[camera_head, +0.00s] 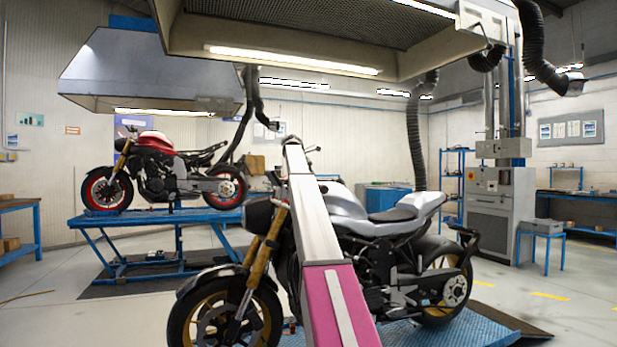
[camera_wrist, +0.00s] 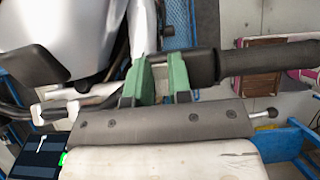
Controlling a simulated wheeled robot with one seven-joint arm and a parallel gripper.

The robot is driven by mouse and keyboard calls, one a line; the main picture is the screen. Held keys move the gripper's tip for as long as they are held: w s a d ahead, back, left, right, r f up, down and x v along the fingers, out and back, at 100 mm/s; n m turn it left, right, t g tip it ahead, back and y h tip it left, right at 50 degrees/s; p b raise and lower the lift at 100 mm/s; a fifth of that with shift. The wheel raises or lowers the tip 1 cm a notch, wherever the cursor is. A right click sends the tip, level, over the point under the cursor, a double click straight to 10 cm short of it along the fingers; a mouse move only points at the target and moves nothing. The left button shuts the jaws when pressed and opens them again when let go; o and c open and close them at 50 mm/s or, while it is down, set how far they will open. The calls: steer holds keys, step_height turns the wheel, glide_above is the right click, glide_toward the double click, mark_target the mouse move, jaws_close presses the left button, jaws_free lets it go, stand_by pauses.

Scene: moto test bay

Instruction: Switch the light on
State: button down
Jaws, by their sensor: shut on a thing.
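A silver and black motorcycle (camera_head: 385,222) stands upright on the nearer blue lift. Its dark headlight housing (camera_head: 258,215) is at the front left, and I see no glow on it. In the wrist view, my gripper (camera_wrist: 162,72) has its two green fingers closed around the black switch housing (camera_wrist: 200,68) on the handlebar, at the inner end of the black rubber grip (camera_wrist: 265,58). The fingers hide part of the housing, so I cannot make out single buttons. In the head view my arm crosses in front of the motorcycle, and my gripper is hidden behind it.
The nearer blue lift (camera_head: 445,330) lies under the motorcycle. A second lift (camera_head: 150,232) carries a red motorcycle (camera_head: 155,165) at the back left. A large extraction hood (camera_head: 300,30) hangs above. Open floor lies at the right, before a grey cabinet (camera_head: 500,215).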

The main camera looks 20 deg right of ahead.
steer(key=shift+d+f+y, duration=0.1)
steer(key=shift+d+y, duration=0.1)
steer(key=shift+y, duration=0.7)
steer(key=shift+d+f+y, duration=0.1)
steer(key=shift+d+y, duration=0.1)
steer(key=shift+y, duration=0.7)
steer(key=c, duration=1)
jaws_free()
steer(key=shift+c, duration=0.2)
steer(key=shift+r, duration=0.1)
